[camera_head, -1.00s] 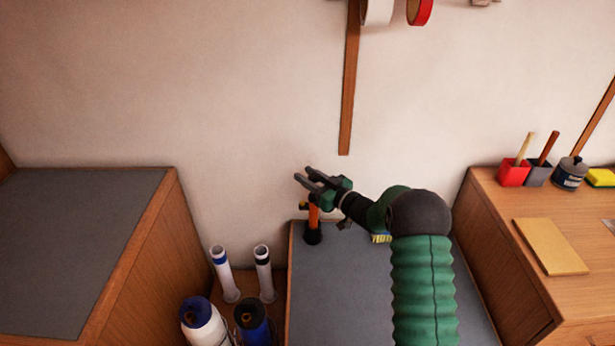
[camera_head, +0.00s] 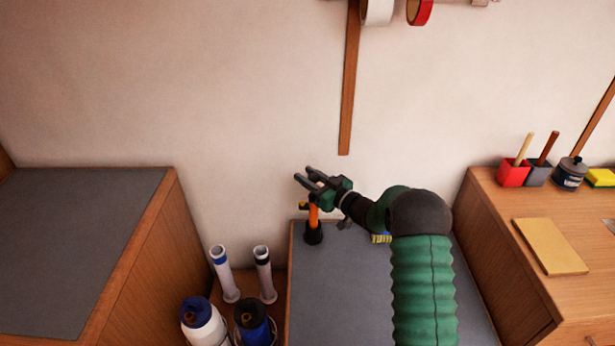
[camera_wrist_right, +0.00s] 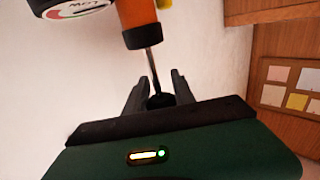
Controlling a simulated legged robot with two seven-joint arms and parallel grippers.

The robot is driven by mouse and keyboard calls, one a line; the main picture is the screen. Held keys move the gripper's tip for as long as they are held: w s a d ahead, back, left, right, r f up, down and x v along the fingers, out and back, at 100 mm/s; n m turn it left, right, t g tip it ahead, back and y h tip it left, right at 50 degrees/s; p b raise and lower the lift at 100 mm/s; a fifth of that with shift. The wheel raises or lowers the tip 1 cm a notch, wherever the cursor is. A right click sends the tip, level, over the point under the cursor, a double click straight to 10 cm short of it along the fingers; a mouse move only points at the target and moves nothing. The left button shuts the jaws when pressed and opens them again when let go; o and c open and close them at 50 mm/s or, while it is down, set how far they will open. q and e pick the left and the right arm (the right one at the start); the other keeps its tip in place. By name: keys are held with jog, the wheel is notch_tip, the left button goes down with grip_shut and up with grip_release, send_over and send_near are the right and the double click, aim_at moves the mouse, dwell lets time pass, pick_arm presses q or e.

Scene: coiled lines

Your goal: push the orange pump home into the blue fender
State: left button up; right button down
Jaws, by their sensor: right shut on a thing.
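The orange pump (camera_head: 313,215) stands roughly upright at the back left corner of the grey-topped middle bench, its black foot low on it. My right gripper (camera_head: 304,175) is at its upper end. In the right wrist view the pump's orange body (camera_wrist_right: 137,14) is at the top, and a thin metal rod runs from it to a black handle (camera_wrist_right: 158,100) between my fingers (camera_wrist_right: 158,82). The gripper is shut on that handle. A dark blue fender (camera_head: 252,328) with a black top stands at the lower left, apart from the pump. My left gripper is not in view.
A white fender with a blue top (camera_head: 203,328) and two white tubes (camera_head: 224,275) stand beside the blue fender. A grey-topped cabinet (camera_head: 75,250) is at left. A wooden bench (camera_head: 495,240) with pots is at right. A round gauge (camera_wrist_right: 70,8) shows near the pump.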

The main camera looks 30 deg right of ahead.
jog(key=shift+r, duration=0.15)
dwell(0.3)
notch_tip(320, 180, up, 8)
jog(key=p, duration=0.6)
jog(key=shift+p, duration=0.3)
dwell(0.3)
